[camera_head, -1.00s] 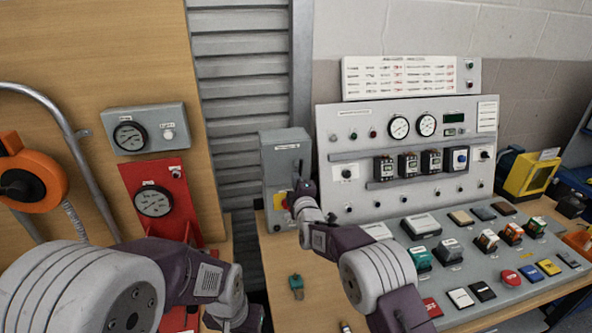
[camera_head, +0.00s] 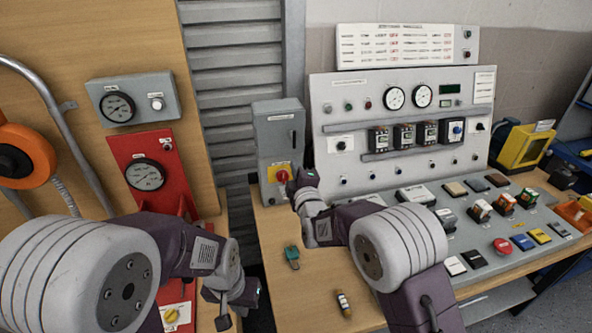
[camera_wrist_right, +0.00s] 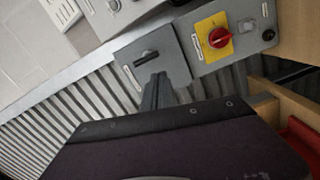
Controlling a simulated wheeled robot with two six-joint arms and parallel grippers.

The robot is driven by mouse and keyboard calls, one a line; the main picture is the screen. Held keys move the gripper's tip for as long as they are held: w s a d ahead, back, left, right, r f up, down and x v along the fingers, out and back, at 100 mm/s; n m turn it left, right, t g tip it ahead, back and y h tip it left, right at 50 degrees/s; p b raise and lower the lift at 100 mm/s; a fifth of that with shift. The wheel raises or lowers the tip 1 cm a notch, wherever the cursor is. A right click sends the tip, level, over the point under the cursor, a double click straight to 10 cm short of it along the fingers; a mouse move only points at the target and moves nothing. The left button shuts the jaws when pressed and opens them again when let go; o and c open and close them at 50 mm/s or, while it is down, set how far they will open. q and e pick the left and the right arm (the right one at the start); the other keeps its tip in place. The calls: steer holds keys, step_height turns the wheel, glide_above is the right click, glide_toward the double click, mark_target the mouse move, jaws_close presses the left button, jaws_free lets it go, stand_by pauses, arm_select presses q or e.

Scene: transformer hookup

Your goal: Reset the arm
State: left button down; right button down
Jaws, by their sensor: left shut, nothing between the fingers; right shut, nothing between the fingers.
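My right gripper (camera_head: 294,184) is in front of the grey switch box (camera_head: 279,128), by its red knob on a yellow plate (camera_head: 281,175). In the right wrist view the gripper's dark fingers (camera_wrist_right: 157,93) are together with nothing between them, overlapping the box's handle area. Whether they touch the box I cannot tell. My left gripper (camera_head: 222,308) hangs low at the picture's bottom, partly hidden by its own wrist; it holds nothing that I can see.
The control panel (camera_head: 400,165) with gauges and modules stands right of the box. A small green part (camera_head: 292,257) and a brown cylindrical part (camera_head: 343,303) lie on the wooden bench (camera_head: 305,310). A red gauge panel (camera_head: 150,185) is at left; bare bench lies between the arms.

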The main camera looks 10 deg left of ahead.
steer(key=shift+s+d, duration=0.1)
steer(key=shift+s, duration=0.15)
